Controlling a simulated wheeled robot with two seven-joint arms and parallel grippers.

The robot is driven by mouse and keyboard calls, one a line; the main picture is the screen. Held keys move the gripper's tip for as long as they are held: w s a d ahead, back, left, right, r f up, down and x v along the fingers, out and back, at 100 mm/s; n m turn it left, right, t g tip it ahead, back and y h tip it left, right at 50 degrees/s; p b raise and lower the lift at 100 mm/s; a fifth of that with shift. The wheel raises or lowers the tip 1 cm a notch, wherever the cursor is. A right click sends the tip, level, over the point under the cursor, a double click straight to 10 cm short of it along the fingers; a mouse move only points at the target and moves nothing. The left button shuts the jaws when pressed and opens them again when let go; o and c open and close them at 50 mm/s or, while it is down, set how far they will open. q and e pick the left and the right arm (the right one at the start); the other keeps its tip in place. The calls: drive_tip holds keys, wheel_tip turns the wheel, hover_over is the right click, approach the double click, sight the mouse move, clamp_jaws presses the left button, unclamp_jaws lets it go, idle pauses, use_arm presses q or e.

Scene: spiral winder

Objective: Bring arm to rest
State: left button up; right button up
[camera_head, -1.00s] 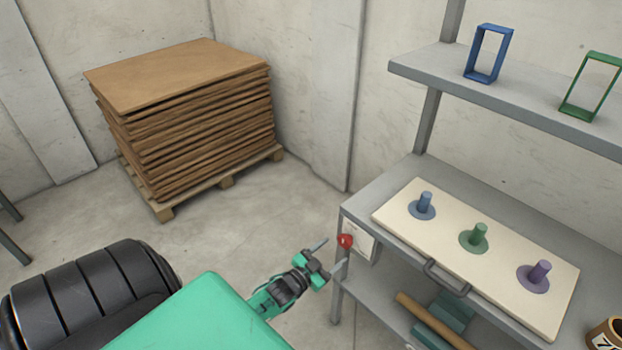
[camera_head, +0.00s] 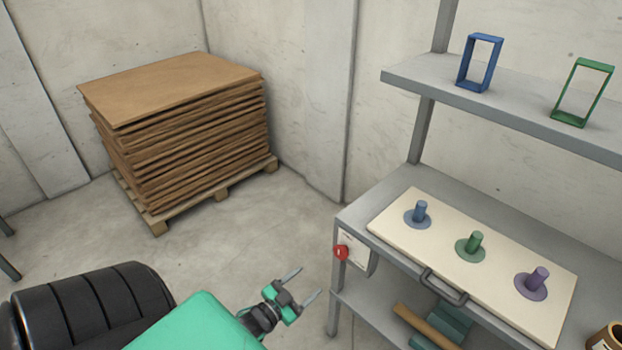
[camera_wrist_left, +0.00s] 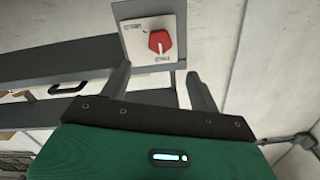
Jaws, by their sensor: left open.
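My left gripper (camera_head: 304,284) is open and empty in the head view, above the floor just left of the grey shelf unit. Its two fingers are spread apart and touch nothing. A red knob (camera_head: 341,252) on a white panel (camera_head: 357,252) sits at the shelf unit's left corner, to the right of and beyond the fingers. In the left wrist view the red knob (camera_wrist_left: 159,41) is on its white plate beyond the open fingers (camera_wrist_left: 160,88). My right gripper is not seen in either view.
A grey shelf unit (camera_head: 400,75) stands at the right. It bears a cream board (camera_head: 400,229) with blue, green and purple pegs, and blue and green frames above. A stack of brown sheets (camera_head: 190,130) lies on a pallet at the left. The floor (camera_head: 265,215) between is clear.

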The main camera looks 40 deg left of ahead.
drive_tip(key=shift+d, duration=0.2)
use_arm(q)
drive_tip(key=s+d+f+n+g+y+p, duration=0.15)
drive_tip(key=s+f+g, duration=0.35)
drive_tip(key=f, duration=0.7)
drive_tip(key=s+d+f+n+g+p, duration=0.1)
drive_tip(key=s+d+f+g, duration=0.15)
drive_tip(key=s+f, duration=0.75)
drive_tip(key=s+d+f+g+p, duration=0.1)
drive_tip(key=s+d+f+g, duration=0.2)
drive_tip(key=s+f, duration=0.5)
drive_tip(key=s+d+f+g+p, duration=0.1)
drive_tip(key=s+d+f+g, duration=0.3)
drive_tip(key=s, duration=0.9)
wheel_tip(320, 180, down, 4)
drive_tip(key=shift+s+f+g+p, duration=0.15)
drive_tip(key=shift+s+g+p, duration=0.2)
drive_tip(key=shift+g, duration=0.9)
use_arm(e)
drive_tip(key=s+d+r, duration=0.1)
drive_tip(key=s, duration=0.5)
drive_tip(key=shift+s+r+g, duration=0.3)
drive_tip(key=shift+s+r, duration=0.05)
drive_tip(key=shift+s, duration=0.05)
use_arm(q)
drive_tip(key=shift+d+m, duration=0.15)
drive_tip(key=shift+m, duration=0.1)
drive_tip(key=shift+c, duration=0.4)
